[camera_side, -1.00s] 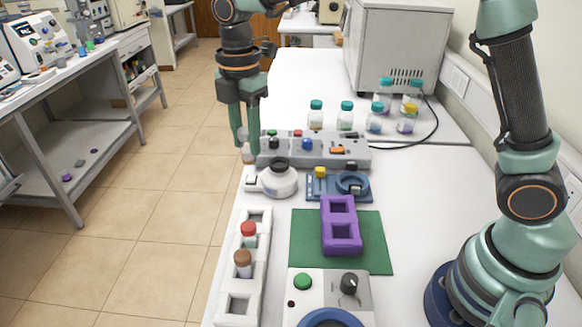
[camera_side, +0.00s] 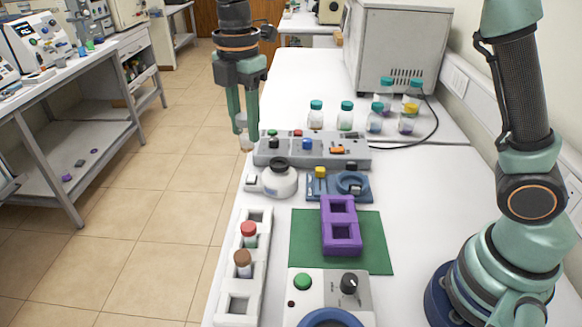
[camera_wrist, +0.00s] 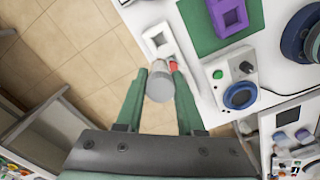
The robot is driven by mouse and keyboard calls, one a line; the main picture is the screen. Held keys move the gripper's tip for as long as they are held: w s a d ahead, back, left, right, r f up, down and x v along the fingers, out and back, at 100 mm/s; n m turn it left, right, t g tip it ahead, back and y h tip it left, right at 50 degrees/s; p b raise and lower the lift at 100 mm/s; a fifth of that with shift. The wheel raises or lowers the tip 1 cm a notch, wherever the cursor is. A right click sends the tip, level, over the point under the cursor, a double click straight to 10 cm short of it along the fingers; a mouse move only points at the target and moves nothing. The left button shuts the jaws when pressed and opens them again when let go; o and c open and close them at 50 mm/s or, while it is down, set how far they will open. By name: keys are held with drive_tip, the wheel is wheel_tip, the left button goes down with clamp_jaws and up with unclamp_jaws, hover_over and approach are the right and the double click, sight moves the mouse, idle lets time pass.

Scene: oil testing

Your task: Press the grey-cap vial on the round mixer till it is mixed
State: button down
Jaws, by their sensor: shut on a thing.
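My gripper (camera_side: 243,125) is shut on the grey-cap vial (camera_side: 245,143) and holds it in the air at the far left edge of the bench. In the wrist view the vial (camera_wrist: 158,86) sits between my two green fingers, its grey end toward the camera. The round mixer is partly in the side view, at the bottom edge, with a blue ring (camera_side: 331,317), a green button and a black knob. The whole mixer shows in the wrist view (camera_wrist: 240,95), to the right of the vial and apart from it.
A white rack (camera_side: 258,275) holds a red-cap vial (camera_side: 249,233) and a brown-cap vial (camera_side: 243,263). A purple holder (camera_side: 341,244) stands on a green mat (camera_side: 377,247). Capped bottles stand farther back.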

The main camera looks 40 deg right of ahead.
hover_over(279, 166)
wheel_tip(279, 166, down, 7)
drive_tip(key=shift+f, duration=3.1)
